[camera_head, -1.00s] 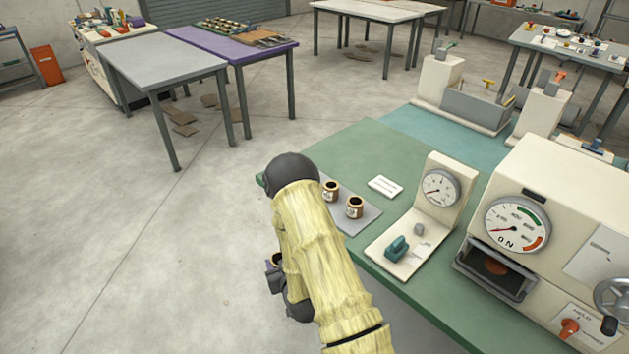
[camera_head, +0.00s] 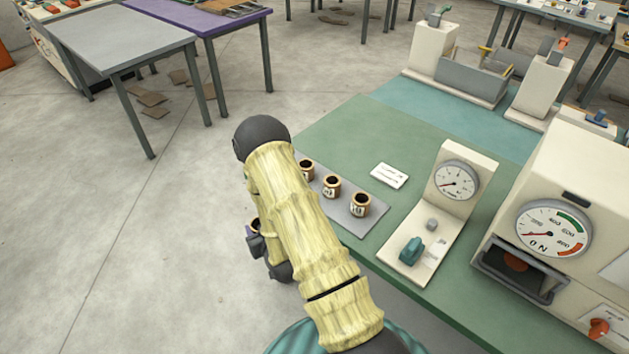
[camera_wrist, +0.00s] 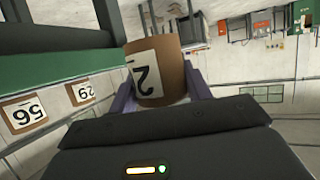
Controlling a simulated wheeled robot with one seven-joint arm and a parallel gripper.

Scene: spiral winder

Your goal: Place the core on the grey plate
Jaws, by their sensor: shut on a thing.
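My gripper (camera_wrist: 160,92) is shut on a brown core (camera_wrist: 175,74) with a white label that reads 2 as far as it shows. In the head view the held core (camera_head: 255,223) shows only in part, left of my arm and off the green table's edge. The grey plate (camera_head: 373,221) lies on the green table, right of my arm. My arm hides part of the plate.
A white card (camera_head: 389,175) lies behind the plate. A gauge stand (camera_head: 456,184) with a teal knob stands right of it, then a large cream machine (camera_head: 575,205). Bare floor (camera_head: 110,240) lies left of the table.

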